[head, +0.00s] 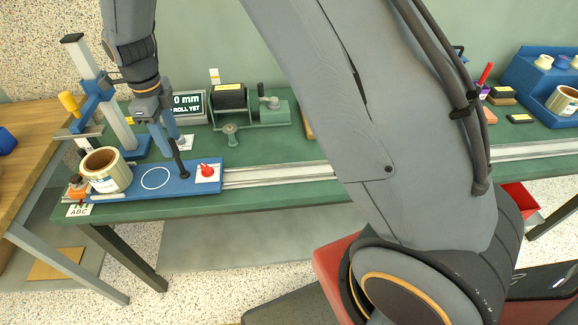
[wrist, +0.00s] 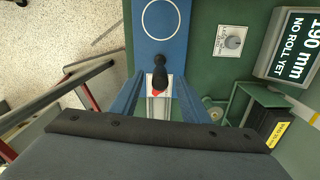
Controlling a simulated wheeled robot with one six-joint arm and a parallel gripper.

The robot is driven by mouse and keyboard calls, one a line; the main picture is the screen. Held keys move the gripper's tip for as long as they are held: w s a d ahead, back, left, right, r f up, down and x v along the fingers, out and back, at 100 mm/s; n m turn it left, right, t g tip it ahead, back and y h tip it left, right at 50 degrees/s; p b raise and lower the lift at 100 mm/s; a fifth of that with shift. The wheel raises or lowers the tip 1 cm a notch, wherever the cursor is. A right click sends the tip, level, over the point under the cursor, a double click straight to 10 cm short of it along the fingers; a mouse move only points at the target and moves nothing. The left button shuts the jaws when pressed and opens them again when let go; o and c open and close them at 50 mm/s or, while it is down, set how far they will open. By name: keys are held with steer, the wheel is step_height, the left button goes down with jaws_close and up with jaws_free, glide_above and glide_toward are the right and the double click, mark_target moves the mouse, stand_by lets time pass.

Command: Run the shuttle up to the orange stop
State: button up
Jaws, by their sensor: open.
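The shuttle is a blue plate (head: 150,191) with a white ring outline, at the left end of the pale rail (head: 275,174); it also shows in the wrist view (wrist: 143,45). An upright black knob (head: 180,164) and a red pointer on a white patch (head: 207,171) are at its right end. The orange stop (head: 76,190) is at the far left, partly hidden near a cream roll (head: 105,170). My gripper (wrist: 158,88) is open above the plate's right end, its fingers on either side of the knob (wrist: 160,75). Contact with the knob cannot be told.
A display (wrist: 293,47) reads 190 mm. A blue clamp stand with a pale post (head: 110,95) rises behind the plate. A green machine with a black block (head: 231,96) stands at the back. The rail to the right looks clear until my arm hides it.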

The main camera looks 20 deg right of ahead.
steer(key=shift+r+p, duration=2.1)
steer(key=shift+r, duration=1.1)
steer(key=s+d+f+n+b, duration=0.2)
steer(key=s+d+n+b, duration=0.2)
steer(key=s+d+n, duration=0.5)
steer(key=s+d+f+n+t+b, duration=0.1)
steer(key=s+d+f+n+b, duration=0.2)
steer(key=s+d+n, duration=0.6)
steer(key=d+n+b, duration=0.2)
steer(key=d+n, duration=0.2)
steer(key=d, duration=0.3)
steer(key=shift+s+d+f+n, duration=0.3)
steer(key=shift+s+d, duration=0.05)
steer(key=shift+d, duration=0.05)
